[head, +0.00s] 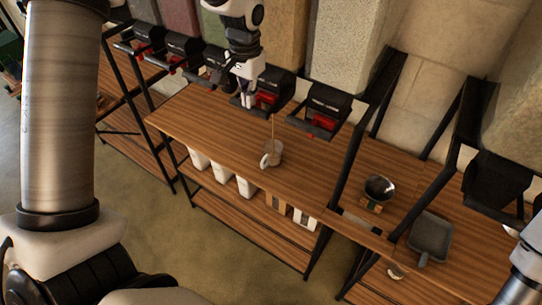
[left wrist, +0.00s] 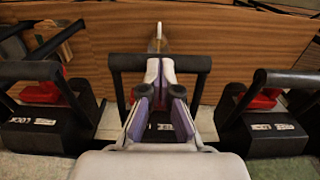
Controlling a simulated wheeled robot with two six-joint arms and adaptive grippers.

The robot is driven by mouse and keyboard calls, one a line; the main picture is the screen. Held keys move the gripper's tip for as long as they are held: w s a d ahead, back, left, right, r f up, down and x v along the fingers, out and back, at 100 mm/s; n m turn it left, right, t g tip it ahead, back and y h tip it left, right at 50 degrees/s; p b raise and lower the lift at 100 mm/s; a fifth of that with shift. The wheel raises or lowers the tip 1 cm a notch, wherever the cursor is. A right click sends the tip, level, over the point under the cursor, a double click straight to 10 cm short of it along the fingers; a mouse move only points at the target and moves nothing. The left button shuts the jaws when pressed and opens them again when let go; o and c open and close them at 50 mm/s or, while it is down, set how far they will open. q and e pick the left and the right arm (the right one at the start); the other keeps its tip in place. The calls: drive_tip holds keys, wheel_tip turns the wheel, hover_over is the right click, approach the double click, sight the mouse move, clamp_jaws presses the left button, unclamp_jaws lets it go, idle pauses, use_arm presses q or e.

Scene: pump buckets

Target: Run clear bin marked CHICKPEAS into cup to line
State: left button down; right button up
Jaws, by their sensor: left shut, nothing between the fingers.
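My left gripper (head: 246,98) is shut and empty at the black handle bar of a dispenser with a red part (head: 267,98), under a clear bin of tan contents (head: 284,35). In the left wrist view its fingers (left wrist: 164,92) are at the bar (left wrist: 190,63). The cup's line and fill level are too small to tell. The bin's marking is not readable.
Similar dispensers stand on both sides, one at the right (head: 325,110). White containers (head: 222,172) are on the lower shelf. A dark metal cup (head: 379,188) and a grey scoop (head: 430,237) are at the right. The wooden shelf (head: 215,125) around the cup is clear.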

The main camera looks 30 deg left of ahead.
use_arm(q)
drive_tip(key=shift+f, duration=0.6)
idle(0.3)
drive_tip(key=shift+w+f, duration=0.1)
drive_tip(key=shift+f, duration=0.15)
drive_tip(key=shift+r, duration=0.1)
idle(1.7)
wheel_tip(320, 180, up, 6)
drive_tip(key=shift+r+p, duration=0.1)
drive_tip(key=shift+p, duration=0.25)
drive_tip(key=shift+s+r, duration=0.15)
drive_tip(key=shift+s, duration=0.05)
